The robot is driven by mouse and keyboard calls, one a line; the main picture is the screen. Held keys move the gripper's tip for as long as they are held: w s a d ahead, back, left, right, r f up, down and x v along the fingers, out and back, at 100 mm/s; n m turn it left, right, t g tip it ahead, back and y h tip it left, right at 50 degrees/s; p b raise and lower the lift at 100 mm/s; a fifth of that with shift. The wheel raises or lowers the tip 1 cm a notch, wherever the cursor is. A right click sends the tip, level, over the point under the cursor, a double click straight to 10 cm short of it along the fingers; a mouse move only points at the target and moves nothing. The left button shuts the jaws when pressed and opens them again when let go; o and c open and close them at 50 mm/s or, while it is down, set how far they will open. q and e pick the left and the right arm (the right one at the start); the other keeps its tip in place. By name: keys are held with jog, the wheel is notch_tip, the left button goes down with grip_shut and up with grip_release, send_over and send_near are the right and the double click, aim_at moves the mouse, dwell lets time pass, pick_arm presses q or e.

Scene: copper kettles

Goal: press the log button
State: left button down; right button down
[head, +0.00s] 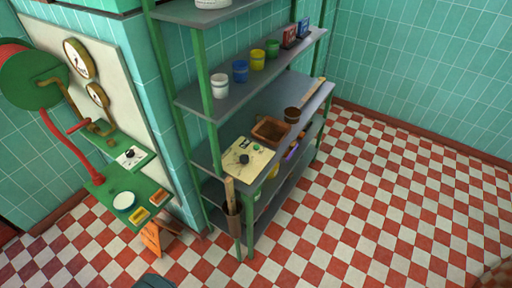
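No button can be read as the log button at this size. A cream panel (234,168) on the shelf unit's middle board carries a black knob (244,159) and a small green button (256,147). On the left, a green wall ledge carries a white panel (130,158) with a dark knob. A lower green ledge holds a round white disc (124,201), a yellow block (139,216) and an orange block (159,197); their markings are too small to read. Neither of my grippers shows in the head view.
A green-framed shelf unit (255,90) stands mid-view with several small pots. A brown tray (271,131) lies beside the cream panel. Gauges (78,58) and red pipes are on the left wall. An orange sign (152,238) stands below. Checkered floor (400,190) is open at right.

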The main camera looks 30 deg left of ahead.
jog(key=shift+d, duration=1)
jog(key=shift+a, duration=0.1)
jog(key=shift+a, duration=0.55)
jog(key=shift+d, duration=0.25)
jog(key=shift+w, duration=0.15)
